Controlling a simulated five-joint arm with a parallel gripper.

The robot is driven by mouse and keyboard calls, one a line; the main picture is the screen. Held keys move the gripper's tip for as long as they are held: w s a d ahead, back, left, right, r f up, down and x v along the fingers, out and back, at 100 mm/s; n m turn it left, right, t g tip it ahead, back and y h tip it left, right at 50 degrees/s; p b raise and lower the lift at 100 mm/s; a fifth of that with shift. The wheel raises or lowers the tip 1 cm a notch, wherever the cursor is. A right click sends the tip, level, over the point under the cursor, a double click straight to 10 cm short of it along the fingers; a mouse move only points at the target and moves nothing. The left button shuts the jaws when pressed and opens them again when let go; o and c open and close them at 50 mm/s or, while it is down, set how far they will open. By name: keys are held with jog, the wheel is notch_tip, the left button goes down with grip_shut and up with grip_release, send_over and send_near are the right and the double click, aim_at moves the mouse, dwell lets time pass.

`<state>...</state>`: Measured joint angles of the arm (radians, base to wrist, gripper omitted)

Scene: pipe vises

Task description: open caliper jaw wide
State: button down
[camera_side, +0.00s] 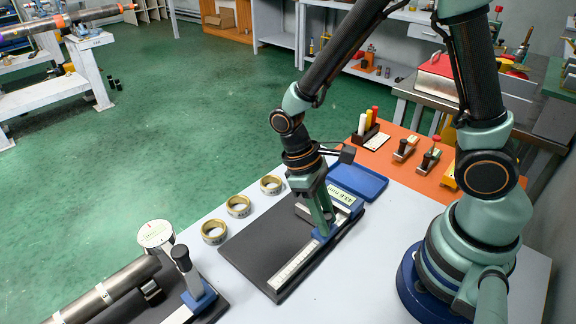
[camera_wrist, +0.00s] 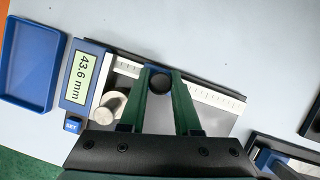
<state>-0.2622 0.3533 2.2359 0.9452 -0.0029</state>
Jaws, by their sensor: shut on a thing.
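A caliper with a white ruled scale (camera_side: 296,264) lies on a dark board in the side view. Its blue display head (camera_side: 347,200) reads 43.6 mm, also legible in the wrist view on the display (camera_wrist: 80,76). My gripper (camera_side: 326,228) points down onto the scale and hides part of the sliding jaw. In the wrist view, my gripper (camera_wrist: 160,84) has its two green fingers on either side of a round dark knob (camera_wrist: 161,83) over the scale, shut on it.
The dark board (camera_side: 250,243) lies on the light table. A blue tray (camera_side: 357,182) is behind the display. Several brass rings, one of them a ring (camera_side: 214,231), stand left of the board.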

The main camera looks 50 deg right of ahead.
jog(key=shift+h, duration=0.5)
jog(key=a, duration=0.6)
jog(key=shift+a, duration=0.4)
jog(key=shift+w, duration=0.1)
jog(key=c, duration=0.6)
grip_release()
jog(key=v, duration=1.2)
jog(key=shift+s+r, duration=0.15)
jog(key=shift+s, duration=0.1)
jog(key=shift+d, duration=0.1)
